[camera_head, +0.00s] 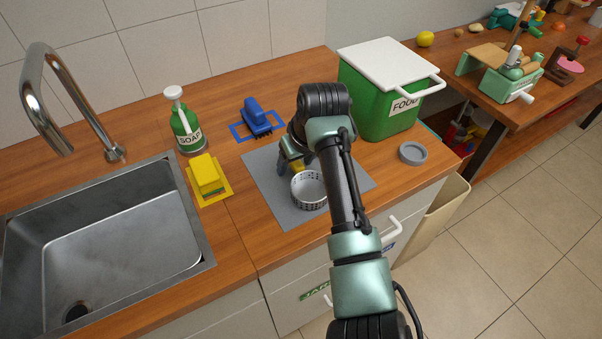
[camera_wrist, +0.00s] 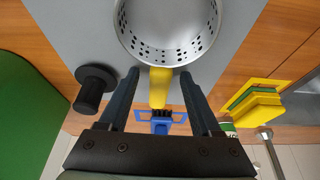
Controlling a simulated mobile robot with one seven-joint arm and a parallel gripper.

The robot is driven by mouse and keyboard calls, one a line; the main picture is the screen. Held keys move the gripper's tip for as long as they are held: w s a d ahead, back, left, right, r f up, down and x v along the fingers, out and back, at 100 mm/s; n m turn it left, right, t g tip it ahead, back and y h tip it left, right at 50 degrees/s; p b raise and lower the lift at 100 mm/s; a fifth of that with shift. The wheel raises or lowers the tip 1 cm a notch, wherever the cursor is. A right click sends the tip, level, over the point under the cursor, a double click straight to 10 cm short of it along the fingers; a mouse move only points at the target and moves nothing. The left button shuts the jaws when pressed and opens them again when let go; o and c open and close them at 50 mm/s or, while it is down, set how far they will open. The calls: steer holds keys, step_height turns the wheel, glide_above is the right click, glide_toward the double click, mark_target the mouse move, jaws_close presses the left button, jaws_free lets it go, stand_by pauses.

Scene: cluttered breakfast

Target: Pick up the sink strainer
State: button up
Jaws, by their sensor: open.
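The sink strainer appears to be the perforated metal cup (camera_head: 309,189) with a yellow handle, standing on the grey mat (camera_head: 282,208). The wrist view shows its holed wall (camera_wrist: 165,52) and the yellow handle (camera_wrist: 159,88) pointing toward my gripper. My gripper (camera_head: 290,160) is low over the mat, on the handle side of the cup. In the wrist view, my gripper's fingers (camera_wrist: 158,78) are open, one on each side of the handle, with gaps visible. My arm hides part of the mat in the head view.
A dark knobbed disc (camera_wrist: 92,88) lies left of the fingers in the wrist view. A blue brush (camera_head: 256,116), yellow sponge (camera_head: 206,175), soap bottle (camera_head: 186,126) and green food bin (camera_head: 382,95) surround the mat. A grey round lid (camera_head: 413,153) lies near the counter's right edge.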

jaws_close()
steer(key=shift+r, duration=0.1)
stand_by(0.4)
step_height(320, 180, up, 10)
stand_by(0.4)
stand_by(0.4)
